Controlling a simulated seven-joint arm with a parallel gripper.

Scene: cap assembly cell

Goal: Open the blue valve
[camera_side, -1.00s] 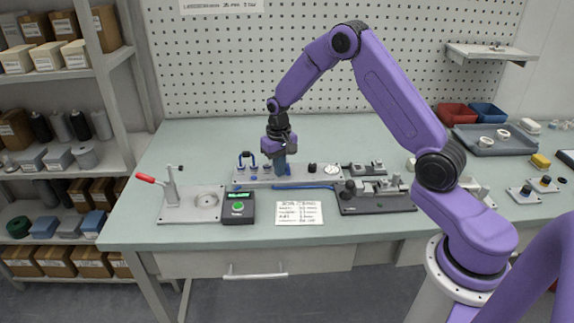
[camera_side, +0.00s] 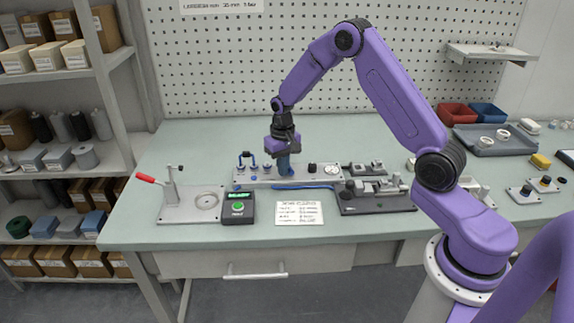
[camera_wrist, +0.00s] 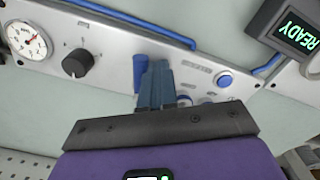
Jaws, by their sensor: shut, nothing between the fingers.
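The blue valve's handle (camera_wrist: 139,70) shows in the wrist view on the light panel (camera_wrist: 112,52), as a short bar running across the panel. My gripper (camera_wrist: 158,66) is shut and empty. Its blue fingers are right beside the handle, on its right in that view; I cannot tell whether they touch it. In the side view my gripper (camera_side: 284,174) points down at the middle of the panel (camera_side: 256,179), and its fingers hide the valve there.
A black knob (camera_wrist: 77,63) and a pressure gauge (camera_wrist: 27,40) lie on one side of the valve, a blue button (camera_wrist: 226,80) on the other. A blue tube (camera_wrist: 140,20) runs along the panel edge. The box reading READY (camera_side: 238,208) stands in front.

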